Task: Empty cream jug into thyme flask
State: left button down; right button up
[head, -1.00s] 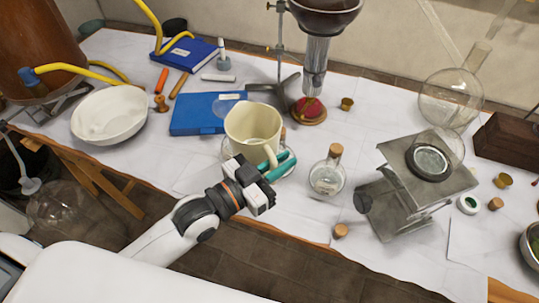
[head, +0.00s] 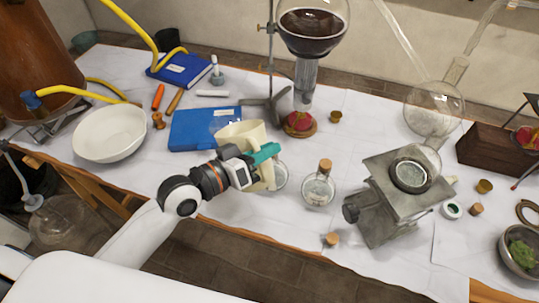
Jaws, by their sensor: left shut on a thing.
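The cream jug (head: 236,133) is left of the middle of the head view, partly hidden behind my left gripper (head: 266,153). That gripper's teal fingers are shut on the jug, at its handle side. I cannot tell whether the jug's base is clear of the table, and its inside is hidden. A small clear corked flask (head: 318,189) stands upright to the right of the jug, apart from it. A large round glass flask (head: 434,112) is farther back at the right. No readable label shows which is the thyme flask. My right gripper is not in view.
A metal lab jack (head: 392,205) stands right of the corked flask. A retort stand (head: 272,85) with a dark-filled globe (head: 312,28) rises behind the jug. A blue book (head: 200,128) and white bowl (head: 110,132) lie left. Loose corks lie near the front edge.

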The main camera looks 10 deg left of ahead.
aim_at(256, 136)
pick_arm(q)
jog(key=shift+w+a+r+n+p, duration=0.35)
jog(key=shift+w+a+r+n, duration=0.15)
jog(key=shift+r, duration=0.2)
jog(key=shift+w+a+r+n+g+p, duration=0.2)
jog(key=shift+w+a+r+n, duration=0.2)
jog(key=shift+w+a+n, duration=0.15)
jog(key=shift+w+a+r+n+g+p, duration=0.2)
jog(key=shift+w+a+r+n, duration=0.2)
jog(key=shift+w, duration=0.2)
jog(key=shift+w+a+r+n, duration=0.25)
jog(key=shift+w+a+n, duration=0.1)
jog(key=shift+w+a, duration=0.15)
jog(key=shift+s, duration=0.1)
jog(key=shift+w+a+r+n+g+p, duration=0.35)
jog(key=shift+w+r+n+p, duration=0.25)
jog(key=shift+p, duration=0.5)
dwell(1.5)
jog(key=shift+w+a+r+n+h+p, duration=0.2)
jog(key=shift+a+r+n+h+p, duration=0.15)
jog(key=shift+r+p, duration=0.2)
dwell(2.4)
